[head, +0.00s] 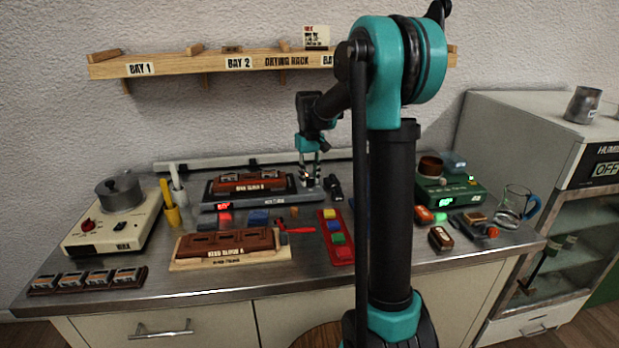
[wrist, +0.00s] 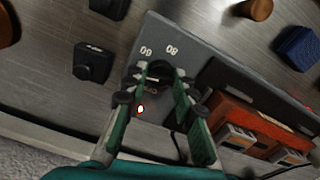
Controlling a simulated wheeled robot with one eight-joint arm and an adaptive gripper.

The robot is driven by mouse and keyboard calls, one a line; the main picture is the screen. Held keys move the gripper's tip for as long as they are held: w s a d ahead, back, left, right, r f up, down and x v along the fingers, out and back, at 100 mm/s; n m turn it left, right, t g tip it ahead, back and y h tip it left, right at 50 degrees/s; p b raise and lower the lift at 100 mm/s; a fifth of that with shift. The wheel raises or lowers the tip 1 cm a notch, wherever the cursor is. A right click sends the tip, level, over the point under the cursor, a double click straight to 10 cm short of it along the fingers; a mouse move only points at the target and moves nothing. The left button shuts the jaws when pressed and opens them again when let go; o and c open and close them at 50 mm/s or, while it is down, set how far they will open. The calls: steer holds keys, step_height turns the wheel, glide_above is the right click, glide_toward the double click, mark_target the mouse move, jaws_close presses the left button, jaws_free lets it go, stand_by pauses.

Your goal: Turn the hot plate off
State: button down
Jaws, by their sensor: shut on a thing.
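The hot plate (head: 262,203) is a long dark grey unit at the back middle of the bench, with a brown-red block marked HEAD BLOCK B (head: 250,182) on it. The wrist view shows the hot plate's grey end (wrist: 150,32) with printed numbers around a dark round knob (wrist: 160,68). A small lit lamp (wrist: 140,109) glows on that end. My gripper (head: 310,176) is over the plate's right end, fingers pointing down. In the wrist view my gripper (wrist: 160,84) is shut on the knob. The fingers partly hide the dial and its pointer.
Head block A (head: 226,243) lies in front. A red tray of coloured pieces (head: 335,238) stands to its right. A cream glue heater with a pot (head: 112,222) is far left. A green device (head: 452,192) and a glass jug (head: 510,205) are right. A drying rack (head: 190,66) hangs above.

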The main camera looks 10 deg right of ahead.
steer(key=n, duration=1)
steer(key=shift+n, duration=2.5)
steer(key=c, duration=1.2)
jaws_free()
steer(key=shift+r, duration=0.1)
step_height(320, 180, up, 12)
steer(key=shift+f, duration=0.1)
